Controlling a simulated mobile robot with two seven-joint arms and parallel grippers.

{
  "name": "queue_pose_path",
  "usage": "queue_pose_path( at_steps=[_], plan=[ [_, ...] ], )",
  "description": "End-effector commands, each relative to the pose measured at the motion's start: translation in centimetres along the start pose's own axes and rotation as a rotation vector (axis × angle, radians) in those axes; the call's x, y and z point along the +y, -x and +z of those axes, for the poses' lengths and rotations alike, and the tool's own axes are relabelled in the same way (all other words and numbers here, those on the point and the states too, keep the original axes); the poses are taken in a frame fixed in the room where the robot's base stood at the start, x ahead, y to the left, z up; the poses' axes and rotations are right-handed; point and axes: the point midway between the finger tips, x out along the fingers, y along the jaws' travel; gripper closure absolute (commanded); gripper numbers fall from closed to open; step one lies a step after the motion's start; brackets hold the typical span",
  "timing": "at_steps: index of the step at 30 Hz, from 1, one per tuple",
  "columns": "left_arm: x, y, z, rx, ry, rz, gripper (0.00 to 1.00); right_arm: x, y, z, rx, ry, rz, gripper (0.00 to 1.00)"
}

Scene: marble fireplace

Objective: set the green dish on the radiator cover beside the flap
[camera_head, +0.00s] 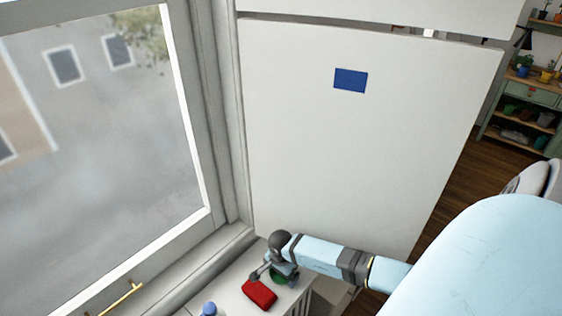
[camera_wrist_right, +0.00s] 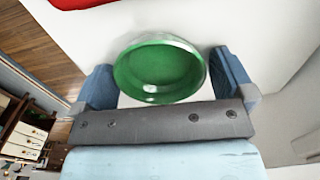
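The green dish (camera_wrist_right: 160,70) is a small round bowl with a glossy rim. It lies between the two blue fingers of my right gripper (camera_wrist_right: 165,80) in the wrist view. The fingers are spread wide, close to the rim on both sides; I cannot tell if they touch it. In the head view the right gripper (camera_head: 272,274) is low over the white radiator cover (camera_head: 235,296), with the green dish (camera_head: 279,281) partly hidden under it. My left gripper is not in view.
A red object (camera_head: 260,292) lies on the cover close to the gripper. A blue-topped object (camera_head: 209,309) stands nearer the bottom edge. A window (camera_head: 90,120) is on the left, and a tall white panel with a blue rectangle (camera_head: 350,80) rises behind the cover.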

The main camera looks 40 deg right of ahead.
Motion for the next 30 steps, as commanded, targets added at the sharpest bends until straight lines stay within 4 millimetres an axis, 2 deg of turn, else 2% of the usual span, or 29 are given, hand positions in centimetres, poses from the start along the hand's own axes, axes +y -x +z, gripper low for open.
queue_pose_path(
  at_steps=[5,15,21,25,30],
  plan=[
    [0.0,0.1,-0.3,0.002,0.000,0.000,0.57,-0.1,1.0,-0.1,0.002,0.000,-0.002,0.00],
    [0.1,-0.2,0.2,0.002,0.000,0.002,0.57,-0.1,8.0,-0.2,0.003,0.002,-0.004,0.00],
    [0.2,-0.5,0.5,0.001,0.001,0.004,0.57,0.0,11.1,-0.1,0.002,0.002,-0.002,0.00],
    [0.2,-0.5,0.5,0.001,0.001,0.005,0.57,0.0,12.1,0.0,0.000,0.001,0.000,0.00],
    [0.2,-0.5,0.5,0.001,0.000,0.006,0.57,0.0,12.3,0.0,0.000,0.000,0.001,0.00]
  ],
)
